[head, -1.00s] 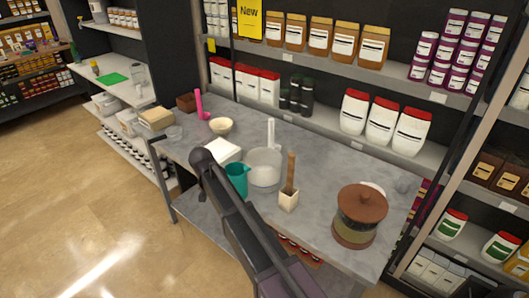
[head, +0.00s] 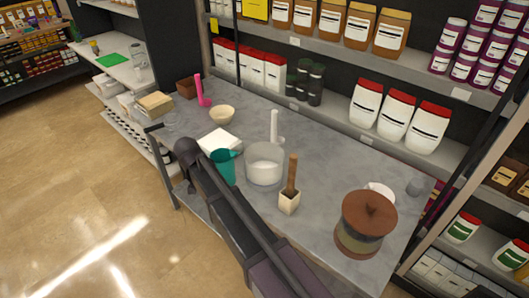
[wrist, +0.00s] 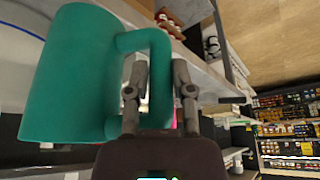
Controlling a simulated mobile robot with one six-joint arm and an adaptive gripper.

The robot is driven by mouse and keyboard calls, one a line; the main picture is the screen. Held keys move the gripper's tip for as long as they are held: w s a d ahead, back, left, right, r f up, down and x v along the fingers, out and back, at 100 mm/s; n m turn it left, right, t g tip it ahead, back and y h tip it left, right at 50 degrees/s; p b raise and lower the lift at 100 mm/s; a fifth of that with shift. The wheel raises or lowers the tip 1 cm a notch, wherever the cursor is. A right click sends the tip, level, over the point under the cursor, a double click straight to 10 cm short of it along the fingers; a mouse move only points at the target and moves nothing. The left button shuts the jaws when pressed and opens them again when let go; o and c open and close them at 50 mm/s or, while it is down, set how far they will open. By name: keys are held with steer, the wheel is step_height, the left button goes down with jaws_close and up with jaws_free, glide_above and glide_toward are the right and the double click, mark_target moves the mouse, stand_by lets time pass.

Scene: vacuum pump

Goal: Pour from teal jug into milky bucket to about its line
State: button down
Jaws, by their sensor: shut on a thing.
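The teal jug (head: 222,167) is in the head view just left of the milky bucket (head: 264,165), close to its rim. In the wrist view the jug (wrist: 75,78) fills the left side, with its handle towards my gripper (wrist: 160,78). My gripper is shut on the jug's handle, one finger on each side of it. The bucket is whitish and translucent and stands on the grey table. A pale surface with a curved blue line at the wrist view's left edge seems to be the bucket. The contents of jug and bucket cannot be made out.
On the table (head: 330,225) stand a white block (head: 220,140), a cream bowl (head: 222,114), a white upright tool (head: 275,127), a cream pot with a wooden handle (head: 289,200) and a brown-lidded jar (head: 365,222). Stocked shelves are behind.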

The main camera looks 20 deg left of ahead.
mark_target(215, 158)
steer(key=shift+r, duration=0.1)
